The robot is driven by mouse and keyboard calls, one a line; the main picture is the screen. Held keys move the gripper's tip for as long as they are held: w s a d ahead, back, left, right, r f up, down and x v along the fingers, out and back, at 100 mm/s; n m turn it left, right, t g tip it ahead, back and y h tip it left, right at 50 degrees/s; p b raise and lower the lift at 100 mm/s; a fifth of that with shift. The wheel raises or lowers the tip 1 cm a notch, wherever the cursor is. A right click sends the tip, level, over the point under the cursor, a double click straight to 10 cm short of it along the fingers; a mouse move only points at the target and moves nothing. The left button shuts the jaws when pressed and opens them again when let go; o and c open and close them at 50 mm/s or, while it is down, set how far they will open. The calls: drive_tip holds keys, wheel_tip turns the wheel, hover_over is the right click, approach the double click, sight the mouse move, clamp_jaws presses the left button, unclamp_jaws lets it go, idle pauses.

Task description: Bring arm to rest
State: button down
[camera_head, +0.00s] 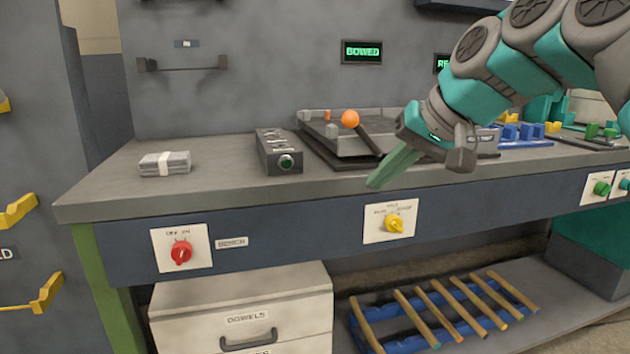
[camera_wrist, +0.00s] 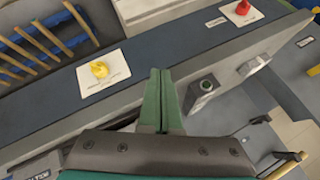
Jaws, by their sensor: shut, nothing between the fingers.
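My gripper (camera_head: 392,168) is shut and empty, with its green fingers together. In the head view it hangs over the front edge of the grey workbench (camera_head: 222,192), pointing down and to the left. In the wrist view the closed fingers (camera_wrist: 160,100) point toward the bench's front panel. My arm reaches in from the upper right and is bent. It hides part of the bench top behind it.
A grey tool with an orange knob (camera_head: 350,118) stands behind my gripper. The front panel carries a yellow knob (camera_head: 394,224) and a red knob (camera_head: 181,252). Dowels lie on a blue rack (camera_head: 385,312) below.

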drive_tip(key=s+f+g+h, duration=0.1)
drive_tip(key=s+f+g, duration=0.1)
drive_tip(key=s+f, duration=0.55)
drive_tip(key=s+f+g+h, duration=0.2)
drive_tip(key=s+f, duration=0.2)
drive_tip(key=f, duration=0.7)
drive_tip(key=s+d+f+g+h, duration=0.1)
drive_tip(key=s+d+f, duration=0.1)
drive_tip(key=s+f, duration=0.5)
drive_tip(key=s+d+f+g+h, duration=0.1)
drive_tip(key=s+d+f+g, duration=0.1)
drive_tip(key=s+f, duration=0.6)
drive_tip(key=shift+s+d+n+g+h, duration=0.2)
drive_tip(key=shift+s+n+g+h, duration=0.1)
drive_tip(key=shift+s, duration=0.95)
drive_tip(key=shift+f, duration=0.1)
